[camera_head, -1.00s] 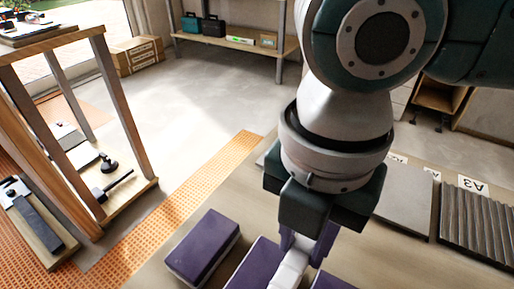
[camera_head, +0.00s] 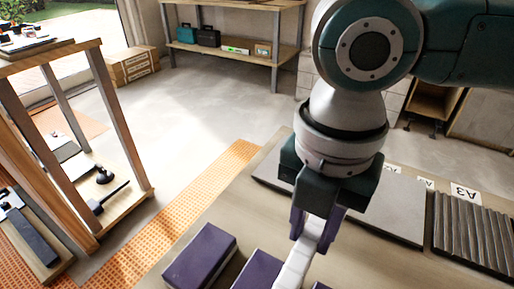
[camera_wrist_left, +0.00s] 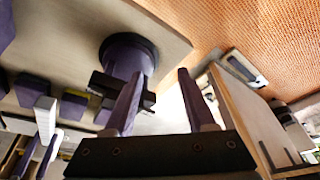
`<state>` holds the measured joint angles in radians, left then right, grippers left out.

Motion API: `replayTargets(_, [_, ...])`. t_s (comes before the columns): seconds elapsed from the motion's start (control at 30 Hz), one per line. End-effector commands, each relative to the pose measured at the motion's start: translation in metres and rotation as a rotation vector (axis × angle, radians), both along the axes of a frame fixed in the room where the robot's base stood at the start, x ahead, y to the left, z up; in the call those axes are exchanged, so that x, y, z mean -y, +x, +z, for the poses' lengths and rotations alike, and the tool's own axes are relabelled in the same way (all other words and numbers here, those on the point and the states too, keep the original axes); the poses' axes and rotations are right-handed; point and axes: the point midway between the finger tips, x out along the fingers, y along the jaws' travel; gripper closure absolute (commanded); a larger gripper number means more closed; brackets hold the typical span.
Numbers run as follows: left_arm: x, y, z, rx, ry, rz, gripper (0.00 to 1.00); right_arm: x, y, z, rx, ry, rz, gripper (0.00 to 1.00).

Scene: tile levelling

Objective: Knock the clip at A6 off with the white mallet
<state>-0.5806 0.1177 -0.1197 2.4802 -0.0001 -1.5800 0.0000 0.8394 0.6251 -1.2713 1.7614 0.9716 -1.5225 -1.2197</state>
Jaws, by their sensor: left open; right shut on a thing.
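My right gripper (camera_head: 318,230) is shut on a white bar-like thing (camera_head: 296,266), which looks like part of the white mallet. It is held over the table near the purple blocks; its lower end is cut off by the frame edge. In the left wrist view a white bar (camera_wrist_left: 45,116) also shows at the left, near purple fingers. My left gripper (camera_wrist_left: 160,73) is open with nothing between its fingers; it is not in the head view. Row labels such as A3 (camera_head: 465,193) show by the tiles. The clip at A6 cannot be made out.
Purple blocks (camera_head: 200,256) stand on the table's near part. A flat grey tile (camera_head: 385,212) and a ribbed tile (camera_head: 472,236) lie at the right. A round purple container (camera_wrist_left: 128,55) is close to my left gripper.

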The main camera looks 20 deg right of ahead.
Motion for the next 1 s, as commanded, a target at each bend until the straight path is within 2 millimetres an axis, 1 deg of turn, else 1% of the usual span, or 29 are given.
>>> replayTargets(0.03, [0.000,0.000,0.014,0.000,0.000,0.000,0.44,-0.001,-0.001,0.013,0.001,0.001,0.001,1.00])
replayTargets(0.5, [0.000,0.000,0.076,0.000,0.001,-0.001,0.44,-0.012,-0.009,0.060,0.001,0.002,0.000,1.00])
replayTargets(0.6, [0.000,0.000,0.080,0.000,0.002,-0.001,0.44,-0.013,-0.010,0.063,0.002,0.001,0.000,1.00])
replayTargets(1.0, [-0.001,0.000,0.077,0.001,0.004,-0.003,0.44,-0.013,-0.010,0.060,0.002,0.001,0.000,1.00])
